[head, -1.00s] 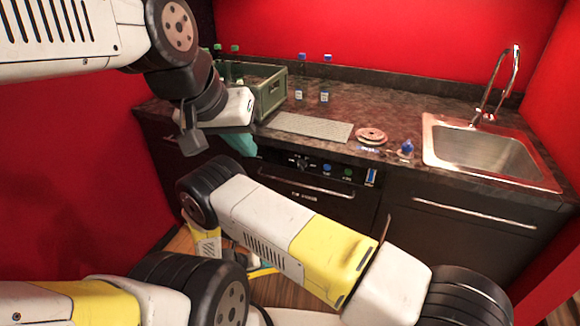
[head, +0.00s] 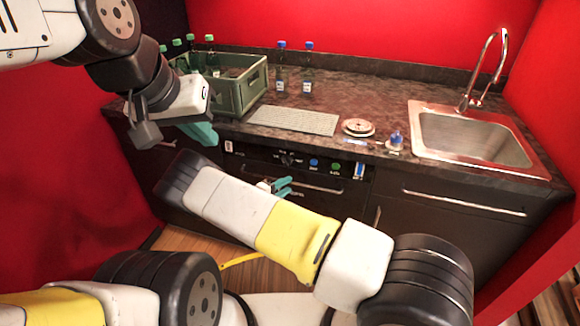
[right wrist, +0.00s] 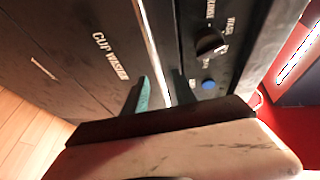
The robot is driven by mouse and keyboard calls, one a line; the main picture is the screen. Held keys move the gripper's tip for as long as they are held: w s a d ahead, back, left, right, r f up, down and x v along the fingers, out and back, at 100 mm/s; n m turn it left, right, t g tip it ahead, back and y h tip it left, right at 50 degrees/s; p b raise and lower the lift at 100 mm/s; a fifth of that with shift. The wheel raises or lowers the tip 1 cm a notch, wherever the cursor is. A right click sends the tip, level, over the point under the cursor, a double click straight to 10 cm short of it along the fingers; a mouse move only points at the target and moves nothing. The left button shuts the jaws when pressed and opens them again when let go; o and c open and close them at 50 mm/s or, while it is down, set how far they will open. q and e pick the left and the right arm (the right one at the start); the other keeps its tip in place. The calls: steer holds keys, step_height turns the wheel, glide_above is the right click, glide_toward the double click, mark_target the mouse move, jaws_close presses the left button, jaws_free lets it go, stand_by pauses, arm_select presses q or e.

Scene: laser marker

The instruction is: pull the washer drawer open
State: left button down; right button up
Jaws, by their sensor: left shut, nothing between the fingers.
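The black cup washer drawer (right wrist: 85,55) sits under the counter, below a control panel (head: 265,155) with a knob and coloured buttons. It is closed, with a silver bar handle (right wrist: 152,48) along its top. My right gripper (head: 282,187) is at the drawer front. In the right wrist view its teal fingers (right wrist: 160,95) are apart, one on each side of the bar; contact is not clear. My right arm hides part of the drawer in the head view. My left gripper (head: 200,133) is shut and empty, at the counter's front edge on the left.
On the counter are a green crate (head: 243,92) with bottles, two more bottles (head: 307,85), a grey mat (head: 293,121), stacked discs (head: 357,128) and a small blue-topped item (head: 396,141). A sink (head: 470,135) is at right. Wooden floor (head: 205,248) shows below.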

mark_target(291, 183)
steer(key=shift+x, duration=1.9)
jaws_close()
